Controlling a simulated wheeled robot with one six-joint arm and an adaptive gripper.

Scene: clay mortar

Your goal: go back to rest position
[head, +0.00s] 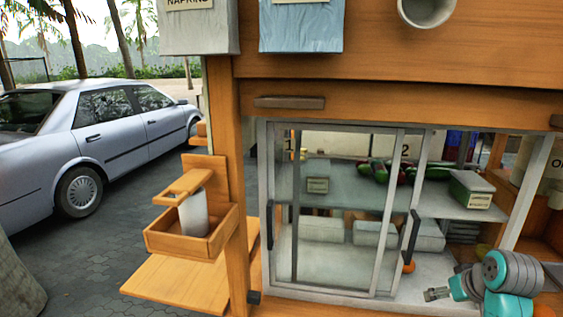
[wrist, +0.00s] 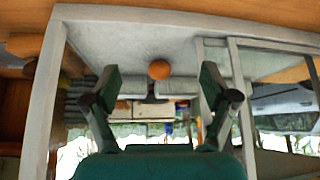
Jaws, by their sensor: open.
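My gripper (head: 437,294) is at the lower right of the head view, in front of the open right part of the glass cabinet. It points left, beside my teal arm. In the wrist view my gripper (wrist: 160,80) has its two dark green fingers wide apart, with nothing held between them. A round orange thing (wrist: 159,70) shows beyond the fingertips, on the pale shelf, apart from them. An orange thing also shows beside the door handle in the head view (head: 408,266).
The glass sliding doors (head: 345,210) cover the cabinet's left part; the right part is open. A green and white box (head: 471,190) stands on the upper shelf (head: 440,207). A wooden holder (head: 190,235) with a white cylinder is at left. A silver car (head: 110,130) stands outside.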

